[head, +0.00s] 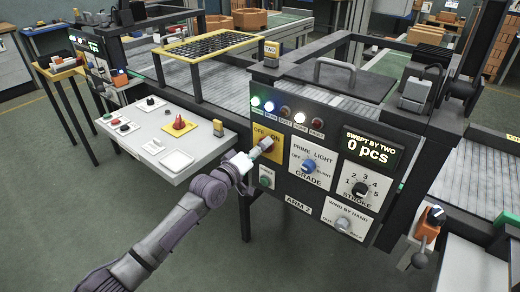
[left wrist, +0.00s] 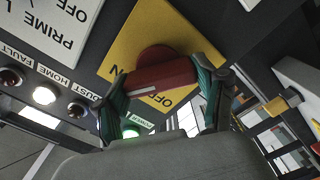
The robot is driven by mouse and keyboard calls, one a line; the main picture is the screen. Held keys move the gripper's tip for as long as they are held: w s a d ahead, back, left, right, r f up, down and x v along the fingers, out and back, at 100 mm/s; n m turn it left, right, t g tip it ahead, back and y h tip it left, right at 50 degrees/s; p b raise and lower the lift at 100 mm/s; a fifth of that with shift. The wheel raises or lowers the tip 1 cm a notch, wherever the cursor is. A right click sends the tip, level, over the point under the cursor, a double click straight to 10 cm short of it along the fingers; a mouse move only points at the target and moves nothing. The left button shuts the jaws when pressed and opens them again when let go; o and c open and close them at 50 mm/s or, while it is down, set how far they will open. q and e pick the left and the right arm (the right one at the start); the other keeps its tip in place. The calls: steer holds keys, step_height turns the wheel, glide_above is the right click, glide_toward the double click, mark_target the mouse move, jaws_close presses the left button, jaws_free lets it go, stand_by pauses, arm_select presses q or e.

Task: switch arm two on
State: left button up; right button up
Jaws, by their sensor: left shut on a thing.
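Arm two's control panel (head: 330,215), labelled ARM 2, stands right of centre in the head view. Its red rotary switch (left wrist: 165,75) sits on a yellow OFF/ON plate (head: 262,147), which also fills the middle of the left wrist view (left wrist: 140,35). My left gripper (head: 255,153) is at the plate, its two fingers (left wrist: 165,88) shut on opposite sides of the red handle. The handle has a white line on its face; which label it points to I cannot tell. The fingers partly cover the lettering. My right gripper is not in view.
Green, blue and HOME lamps are lit; DUST and FAULT are dark. The display (head: 368,150) reads 0 pcs. A grade knob (head: 308,166), stroke knob (head: 359,188) and green button (head: 265,181) are close by. A white side table (head: 165,145) stands left of the panel.

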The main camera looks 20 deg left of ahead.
arm_select(q)
steer(key=shift+f+m, duration=0.1)
steer(key=shift+m, duration=0.9)
steer(key=o, duration=1.1)
steer(key=shift+o, duration=0.2)
steer(key=shift+s, duration=0.25)
steer(key=v, duration=1.1)
steer(key=shift+s+a, duration=0.15)
steer(key=shift+s, duration=0.15)
